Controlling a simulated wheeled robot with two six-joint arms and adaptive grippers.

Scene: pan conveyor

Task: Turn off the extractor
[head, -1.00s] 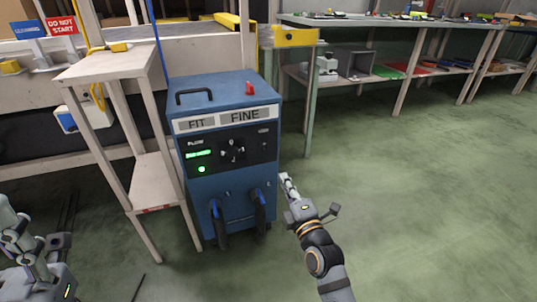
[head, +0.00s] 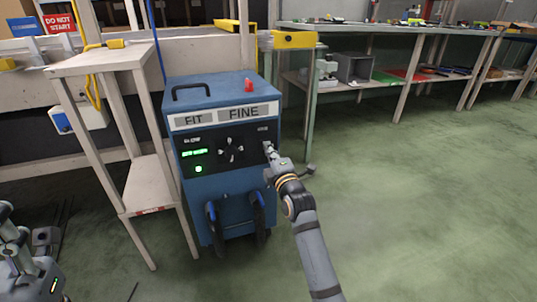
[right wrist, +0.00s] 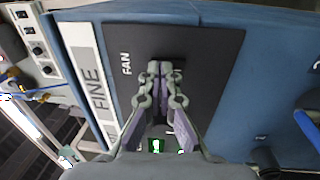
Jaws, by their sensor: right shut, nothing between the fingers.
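The extractor is a blue cabinet (head: 185,222) labelled "FIT FINE", left of centre in the head view. Its black front panel (head: 215,165) has a lit green readout (head: 194,153), a lit round green lamp (head: 198,169) and a round fan grille. My right gripper (head: 267,147) is at the panel's upper right, below a small label. In the right wrist view, my right gripper (right wrist: 166,66) is shut and empty, its tips over the panel beside the "FAN" label (right wrist: 126,63). The tips hide what is behind them; I cannot tell whether they touch it. My left arm shows partly at lower left.
A pale wooden stand (head: 150,185) is close against the cabinet's left side. Black hoses (head: 259,212) hang low on the cabinet front. A long workbench (head: 390,28) stands at the back right. The green floor (head: 430,190) on the right is clear.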

